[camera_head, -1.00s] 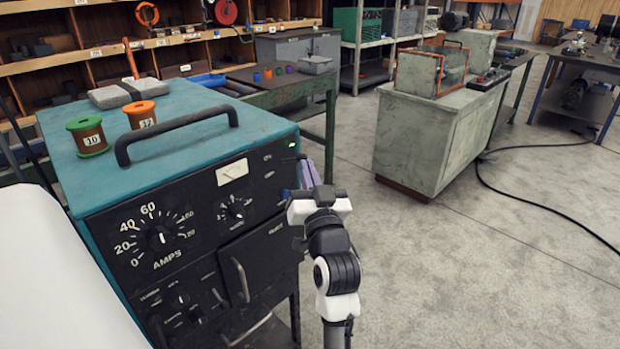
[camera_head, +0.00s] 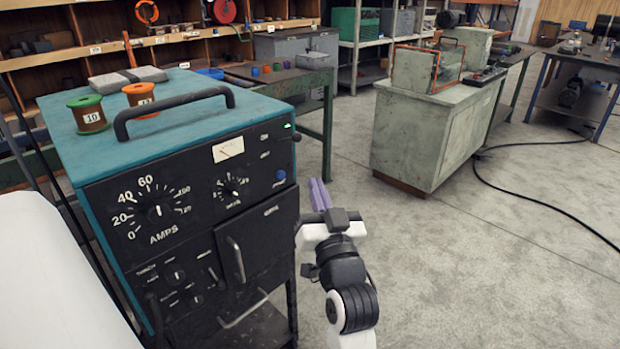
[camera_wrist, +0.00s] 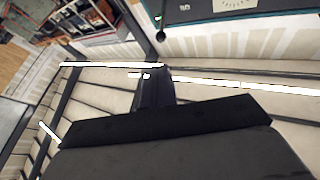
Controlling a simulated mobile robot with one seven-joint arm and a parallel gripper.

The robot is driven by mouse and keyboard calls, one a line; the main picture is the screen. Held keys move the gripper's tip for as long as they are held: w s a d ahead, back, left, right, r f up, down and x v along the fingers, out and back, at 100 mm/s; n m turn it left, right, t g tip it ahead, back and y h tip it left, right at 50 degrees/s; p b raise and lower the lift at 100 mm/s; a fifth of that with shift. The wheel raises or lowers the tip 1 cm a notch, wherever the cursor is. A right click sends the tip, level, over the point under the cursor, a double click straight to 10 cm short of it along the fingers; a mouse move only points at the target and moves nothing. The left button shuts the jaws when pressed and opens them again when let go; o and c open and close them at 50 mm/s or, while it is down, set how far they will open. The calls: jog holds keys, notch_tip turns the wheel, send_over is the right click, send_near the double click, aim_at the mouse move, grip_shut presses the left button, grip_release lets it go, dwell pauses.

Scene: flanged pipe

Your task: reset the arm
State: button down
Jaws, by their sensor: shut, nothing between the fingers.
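My gripper (camera_head: 319,194) shows in the head view just right of the black-fronted machine with the teal top (camera_head: 200,215). Its two purple fingers are together with nothing between them and point up and away. My white and black arm links come up from the lower right below it. In the wrist view my dark gripper body fills the lower middle, and the fingertips are hard to make out there.
Two wire spools, green-rimmed (camera_head: 89,116) and orange (camera_head: 140,99), and a grey block (camera_head: 127,78) sit on the machine, behind its handle. A grey-green cabinet (camera_head: 425,150) stands right. A black cable (camera_head: 530,198) crosses the floor. Open floor lies right of my arm.

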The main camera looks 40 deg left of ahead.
jog(key=shift+r+b+v, duration=0.15)
jog(key=shift+v, duration=0.65)
jog(key=shift+r+b+v, duration=0.1)
jog(key=shift+b+v, duration=0.05)
jog(key=shift+v, duration=0.7)
jog(key=shift+s+r, duration=0.1)
